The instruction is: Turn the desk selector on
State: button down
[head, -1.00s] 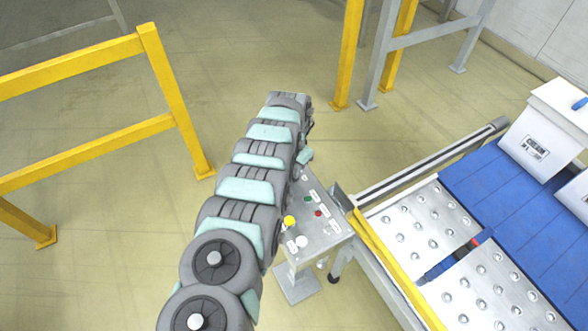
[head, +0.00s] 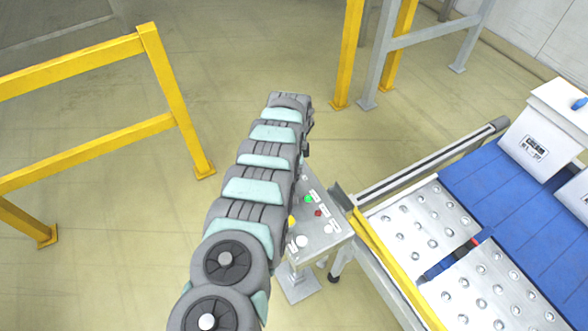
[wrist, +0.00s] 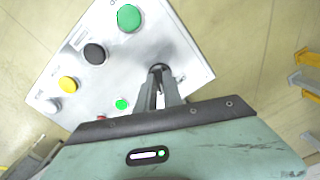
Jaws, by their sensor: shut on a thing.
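The desk selector (wrist: 161,68) is a dark round knob near the edge of a light grey control panel (wrist: 60,55). In the wrist view my gripper (wrist: 157,78) has its two fingers closed around the knob, hiding part of it. A small green lamp (wrist: 122,104) beside the fingers is brightly lit. It also shows bright in the head view (head: 308,199). The small red lamp (head: 318,213) looks dark in the head view. There my arm hides the selector and my gripper; the panel (head: 325,241) shows to the right of the arm.
A large green button (wrist: 129,18), a black button (wrist: 95,53), a yellow button (wrist: 68,84) and a white button (wrist: 50,105) stand on the panel. A conveyor (head: 420,215) lies close on the right, and a yellow railing (head: 180,110) is at left.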

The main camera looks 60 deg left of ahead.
jog(key=shift+m, duration=0.5)
jog(key=c, duration=1.5)
grip_release()
jog(key=shift+r, duration=0.1)
notch_tip(320, 180, up, 11)
jog(key=shift+f+b, duration=0.15)
jog(key=shift+b, duration=0.15)
jog(key=shift+w+f, duration=0.1)
